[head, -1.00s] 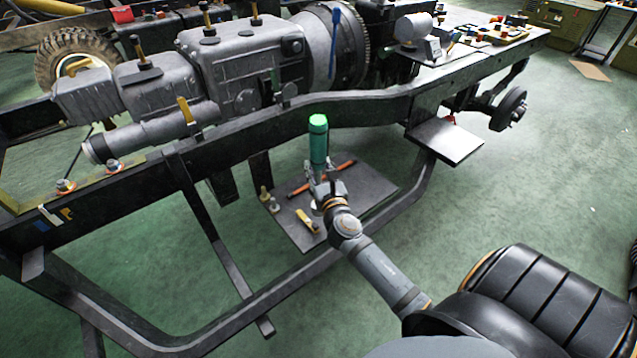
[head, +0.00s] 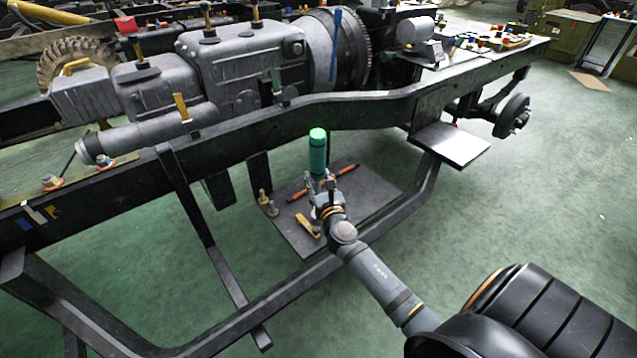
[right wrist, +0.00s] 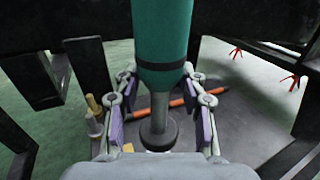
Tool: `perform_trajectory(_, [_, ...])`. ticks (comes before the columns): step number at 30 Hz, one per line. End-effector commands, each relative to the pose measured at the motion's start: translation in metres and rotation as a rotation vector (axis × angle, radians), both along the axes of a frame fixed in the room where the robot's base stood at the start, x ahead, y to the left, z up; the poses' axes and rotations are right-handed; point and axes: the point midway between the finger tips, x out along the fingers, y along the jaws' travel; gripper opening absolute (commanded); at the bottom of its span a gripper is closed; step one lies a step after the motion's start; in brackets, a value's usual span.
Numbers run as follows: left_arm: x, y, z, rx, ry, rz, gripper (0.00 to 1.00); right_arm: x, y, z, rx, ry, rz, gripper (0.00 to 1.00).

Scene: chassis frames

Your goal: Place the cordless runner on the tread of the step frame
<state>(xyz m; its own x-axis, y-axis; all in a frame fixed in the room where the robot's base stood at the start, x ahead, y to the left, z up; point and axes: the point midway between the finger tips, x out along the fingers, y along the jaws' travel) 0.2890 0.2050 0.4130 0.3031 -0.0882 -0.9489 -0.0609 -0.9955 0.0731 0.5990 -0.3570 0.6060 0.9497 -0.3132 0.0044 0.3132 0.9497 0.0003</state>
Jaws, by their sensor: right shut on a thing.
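The cordless runner (head: 317,155) is a green upright cylinder with a lit green top. In the right wrist view its green body (right wrist: 161,45) narrows to a grey stem above a dark round foot. My right gripper (head: 325,186) is shut on the runner, with fingers on both sides of the stem. The step frame (head: 300,287) is a dark bent bar frame below the chassis rail. A flat dark plate, seemingly its tread (head: 375,195), lies under the held runner. I cannot tell whether the runner's foot touches it. My left gripper is out of view.
An orange bar (head: 345,170), a yellow-handled item (head: 307,226) and small brass fittings (head: 265,198) lie on or beside the plate. The chassis rail (head: 350,108) runs just behind the runner. A bright bare plate (head: 452,145) juts out at the right.

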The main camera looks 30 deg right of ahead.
Motion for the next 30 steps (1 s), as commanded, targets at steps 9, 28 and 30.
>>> perform_trajectory(9, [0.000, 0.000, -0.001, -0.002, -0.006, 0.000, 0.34, 0.000, 0.000, -0.001, 0.000, 0.001, 0.000, 0.51])
perform_trajectory(28, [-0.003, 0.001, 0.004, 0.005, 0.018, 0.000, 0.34, -0.034, 0.011, 0.000, 0.002, 0.005, 0.000, 0.64])
perform_trajectory(30, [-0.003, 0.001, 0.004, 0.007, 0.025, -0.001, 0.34, -0.051, 0.017, -0.001, 0.001, 0.005, 0.001, 0.64])
